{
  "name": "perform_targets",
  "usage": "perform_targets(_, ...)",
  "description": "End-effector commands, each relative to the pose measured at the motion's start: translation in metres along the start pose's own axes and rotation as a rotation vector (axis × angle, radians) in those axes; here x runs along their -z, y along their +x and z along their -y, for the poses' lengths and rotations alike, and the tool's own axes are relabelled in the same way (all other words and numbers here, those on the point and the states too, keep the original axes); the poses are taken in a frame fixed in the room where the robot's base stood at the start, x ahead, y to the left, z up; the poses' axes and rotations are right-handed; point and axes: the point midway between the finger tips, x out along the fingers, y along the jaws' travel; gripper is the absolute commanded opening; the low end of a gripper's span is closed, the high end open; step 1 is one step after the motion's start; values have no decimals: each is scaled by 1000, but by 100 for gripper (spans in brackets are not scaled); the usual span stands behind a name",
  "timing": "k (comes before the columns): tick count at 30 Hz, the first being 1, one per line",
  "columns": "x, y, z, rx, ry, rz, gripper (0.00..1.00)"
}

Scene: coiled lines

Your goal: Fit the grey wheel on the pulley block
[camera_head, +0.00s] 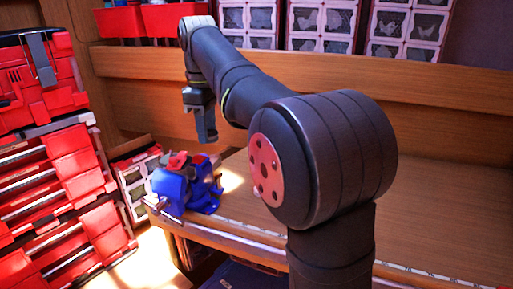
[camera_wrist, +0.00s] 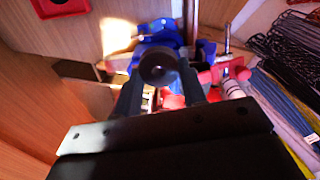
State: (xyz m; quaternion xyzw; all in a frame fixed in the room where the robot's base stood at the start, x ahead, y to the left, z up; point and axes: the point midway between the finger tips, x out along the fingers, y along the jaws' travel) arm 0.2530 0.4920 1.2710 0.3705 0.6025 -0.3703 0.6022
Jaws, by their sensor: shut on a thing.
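In the wrist view, the grey wheel (camera_wrist: 158,67) shows as a dark round disc with a hole in its middle. My gripper (camera_wrist: 158,78) is shut on it, one finger on each side. In the head view my gripper (camera_head: 207,138) points down above the blue vise (camera_head: 180,190), with a clear gap between them. The wheel cannot be made out there. The vise also shows behind the wheel in the wrist view (camera_wrist: 160,32). A grey and red part sits at the top of the vise; I cannot tell whether it is the pulley block.
The vise stands at the front left corner of the wooden bench (camera_head: 440,215). Red drawers and bins (camera_head: 60,180) are at the left. Coiled dark lines (camera_wrist: 285,60) lie at the right of the wrist view. The bench top to the right is clear.

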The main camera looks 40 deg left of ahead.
Motion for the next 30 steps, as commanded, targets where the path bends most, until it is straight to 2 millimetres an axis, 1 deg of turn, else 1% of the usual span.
perform_targets(1,22,-7,8,-2,-44,-2,16)
perform_targets(3,43,-16,17,-2,-89,-1,16)
perform_targets(6,65,-26,30,-1,-139,-1,16)
perform_targets(9,79,-31,38,-1,-170,-1,16)
perform_targets(13,85,-33,43,1,-186,0,16)
perform_targets(16,86,-28,44,0,-188,0,16)
perform_targets(24,85,-6,43,0,-187,-1,16)
perform_targets(30,85,7,43,0,-187,-1,16)
